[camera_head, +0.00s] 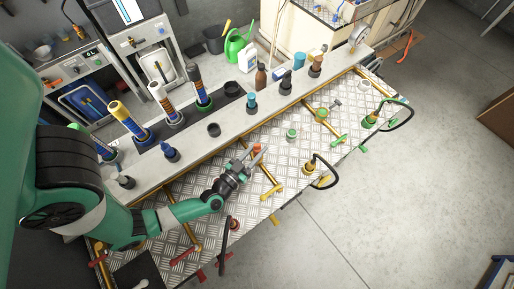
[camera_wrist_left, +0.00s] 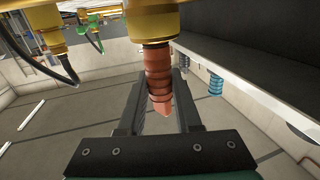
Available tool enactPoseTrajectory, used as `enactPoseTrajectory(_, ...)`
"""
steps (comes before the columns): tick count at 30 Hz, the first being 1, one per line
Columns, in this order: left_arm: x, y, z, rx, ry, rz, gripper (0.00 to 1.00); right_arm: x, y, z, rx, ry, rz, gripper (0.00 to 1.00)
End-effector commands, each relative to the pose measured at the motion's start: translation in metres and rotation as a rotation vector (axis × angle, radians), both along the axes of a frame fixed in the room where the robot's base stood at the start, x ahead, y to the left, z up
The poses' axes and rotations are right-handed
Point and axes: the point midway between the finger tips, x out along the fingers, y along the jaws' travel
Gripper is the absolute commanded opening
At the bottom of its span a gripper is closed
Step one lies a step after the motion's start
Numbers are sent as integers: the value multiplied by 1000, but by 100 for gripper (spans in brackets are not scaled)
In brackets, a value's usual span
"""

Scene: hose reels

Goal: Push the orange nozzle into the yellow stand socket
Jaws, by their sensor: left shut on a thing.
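The orange nozzle (camera_wrist_left: 158,80) is a ribbed, tapered piece. It lies between the two dark fingers of my left gripper (camera_wrist_left: 158,108), which is shut on it. Its wide end meets a yellow cylindrical socket (camera_wrist_left: 152,22) in the left wrist view. I cannot tell how deep it sits in the socket. In the head view my left gripper (camera_head: 253,160) is over the metal tread plate, with a bit of the orange nozzle (camera_head: 257,147) showing at its fingertips. The socket is not clear there. My right gripper is not in view.
A grey shelf (camera_head: 222,113) with several bottles and tools runs behind the gripper. A yellow-handled valve (camera_head: 271,191) is just in front. The floor at the right is clear.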

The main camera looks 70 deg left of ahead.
Motion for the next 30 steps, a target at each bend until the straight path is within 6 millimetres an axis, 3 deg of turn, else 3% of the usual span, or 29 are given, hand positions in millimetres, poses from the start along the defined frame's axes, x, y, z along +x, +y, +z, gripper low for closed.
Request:
enactPoseTrajectory(14,0,0,-13,0,-1,0,0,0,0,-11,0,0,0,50)
enactPoseTrajectory(30,0,0,8,0,0,0,0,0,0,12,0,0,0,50)
